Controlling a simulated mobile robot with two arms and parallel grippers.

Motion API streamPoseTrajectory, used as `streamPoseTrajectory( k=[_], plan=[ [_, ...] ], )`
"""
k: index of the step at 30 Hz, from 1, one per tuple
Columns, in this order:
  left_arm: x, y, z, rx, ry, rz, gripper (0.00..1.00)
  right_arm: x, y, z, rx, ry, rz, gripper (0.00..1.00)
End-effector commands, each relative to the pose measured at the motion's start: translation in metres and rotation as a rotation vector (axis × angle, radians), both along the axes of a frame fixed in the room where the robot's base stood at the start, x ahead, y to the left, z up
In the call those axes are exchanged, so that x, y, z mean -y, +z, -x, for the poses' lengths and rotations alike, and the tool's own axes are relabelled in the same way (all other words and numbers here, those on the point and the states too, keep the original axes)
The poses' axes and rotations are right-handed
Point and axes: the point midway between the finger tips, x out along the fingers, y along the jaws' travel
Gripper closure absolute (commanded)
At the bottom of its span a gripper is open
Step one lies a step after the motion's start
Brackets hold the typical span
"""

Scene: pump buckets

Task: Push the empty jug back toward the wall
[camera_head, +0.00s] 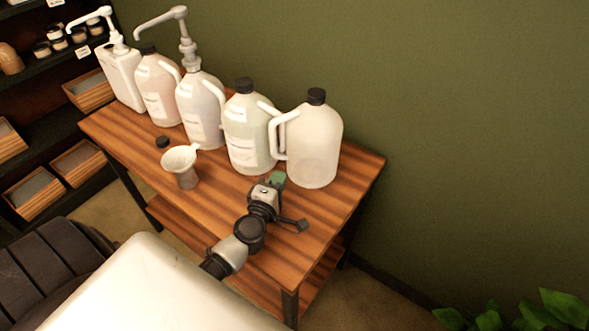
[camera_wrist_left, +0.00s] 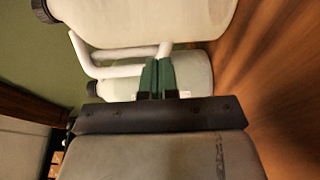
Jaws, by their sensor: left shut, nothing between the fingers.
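The jug with no visible label (camera_head: 314,150), pale and translucent with a black cap, stands upright at the right end of the row on the wooden table; I take it as the empty jug. In the left wrist view it fills the top (camera_wrist_left: 150,22), with its white handle below. My left gripper (camera_head: 275,178) is shut and empty, low in front of the jugs, near the base of this jug and the labelled jug (camera_head: 249,135) beside it. Its green fingertips also show in the left wrist view (camera_wrist_left: 157,75); contact cannot be told. My right gripper is not in view.
More jugs stand leftward, including a pump jug (camera_head: 203,110) and a pump canister (camera_head: 120,75). A funnel (camera_head: 181,165) and a loose black cap (camera_head: 162,142) are in front. The table (camera_head: 340,195) is clear at its right end, beside the green wall (camera_head: 450,120).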

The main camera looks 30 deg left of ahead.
Motion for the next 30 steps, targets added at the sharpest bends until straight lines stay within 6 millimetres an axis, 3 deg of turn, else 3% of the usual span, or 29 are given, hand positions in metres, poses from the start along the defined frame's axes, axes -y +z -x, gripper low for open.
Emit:
streamPoseTrajectory(
  k=[3, 9, 24, 30],
  plan=[
    [0.005, 0.001, -0.021, 0.000, -0.002, 0.002, 1.00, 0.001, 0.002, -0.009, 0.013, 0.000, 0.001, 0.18],
    [0.017, 0.000, -0.039, 0.000, 0.000, 0.000, 1.00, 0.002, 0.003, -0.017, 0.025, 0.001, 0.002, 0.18],
    [0.023, 0.000, -0.047, 0.000, 0.000, 0.001, 1.00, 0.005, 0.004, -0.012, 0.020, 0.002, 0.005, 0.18],
    [0.045, 0.001, -0.080, 0.001, 0.000, 0.004, 1.00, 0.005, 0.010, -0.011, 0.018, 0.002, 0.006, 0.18]
  ],
)
